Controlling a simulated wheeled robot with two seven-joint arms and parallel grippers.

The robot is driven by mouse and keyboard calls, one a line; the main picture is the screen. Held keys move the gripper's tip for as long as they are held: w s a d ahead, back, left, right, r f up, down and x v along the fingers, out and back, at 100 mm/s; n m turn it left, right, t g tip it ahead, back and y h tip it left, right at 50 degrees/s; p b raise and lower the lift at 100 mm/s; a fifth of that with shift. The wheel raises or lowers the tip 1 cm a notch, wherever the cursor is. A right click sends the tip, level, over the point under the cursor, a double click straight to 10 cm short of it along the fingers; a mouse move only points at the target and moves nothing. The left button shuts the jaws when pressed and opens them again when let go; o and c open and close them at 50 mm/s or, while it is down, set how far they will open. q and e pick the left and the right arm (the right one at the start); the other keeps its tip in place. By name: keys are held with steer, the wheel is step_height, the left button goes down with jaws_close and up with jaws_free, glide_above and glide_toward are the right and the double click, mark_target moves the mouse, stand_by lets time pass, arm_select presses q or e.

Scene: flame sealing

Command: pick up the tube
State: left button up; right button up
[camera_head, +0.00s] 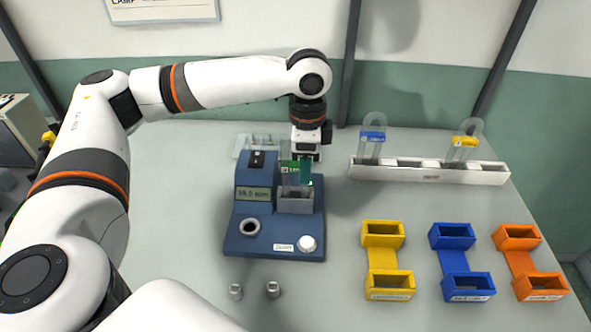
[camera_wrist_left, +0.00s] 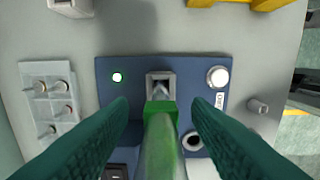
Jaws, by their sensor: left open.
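The green-labelled clear tube (camera_head: 288,173) stands upright in the grey square holder (camera_head: 296,205) of the blue device (camera_head: 275,246). In the left wrist view the tube (camera_wrist_left: 160,140) rises from the holder (camera_wrist_left: 160,79) toward the camera, its green band facing up. My left gripper (camera_head: 304,172) is above the device, pointing down at the tube. In the left wrist view its two dark green fingers (camera_wrist_left: 160,112) are open, one on each side of the tube, with visible gaps. My right gripper does not show.
A white rack (camera_head: 430,173) at the back right holds a blue-labelled tube (camera_head: 372,143) and a yellow-labelled tube (camera_head: 463,147). Yellow (camera_head: 381,258), blue (camera_head: 455,262) and orange (camera_head: 522,262) holders stand at the right. Two small metal pieces (camera_head: 273,289) lie in front of the device.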

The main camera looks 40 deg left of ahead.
arm_select(q)
jaws_close()
steer(key=shift+r, duration=0.15)
